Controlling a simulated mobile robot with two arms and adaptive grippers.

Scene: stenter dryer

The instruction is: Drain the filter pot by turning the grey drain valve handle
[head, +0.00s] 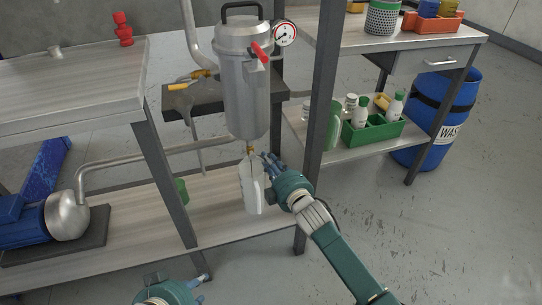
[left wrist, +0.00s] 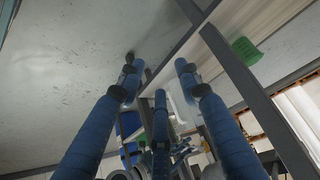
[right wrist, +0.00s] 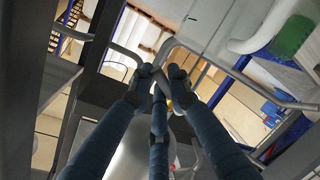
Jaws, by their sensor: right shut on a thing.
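The silver filter pot (head: 243,90) stands upright at the workbench, with a red handle (head: 260,52) and a gauge (head: 285,33) at its top. A brass drain valve (head: 250,149) shows under its bottom. My right gripper (head: 268,159) is just right of this valve. In the right wrist view its fingertips (right wrist: 159,72) are shut on the grey drain valve handle (right wrist: 160,84), which the fingers largely cover. A white jug (head: 253,192) stands on the lower shelf below the valve. My left gripper (head: 199,287) is low at the front; its fingers (left wrist: 158,65) are spread and empty.
A dark steel post (head: 322,90) stands close right of the pot. A green crate (head: 373,138) with bottles sits on the right shelf, and a blue waste drum (head: 450,115) beyond it. A blue pump (head: 30,222) is at left. The front right floor is clear.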

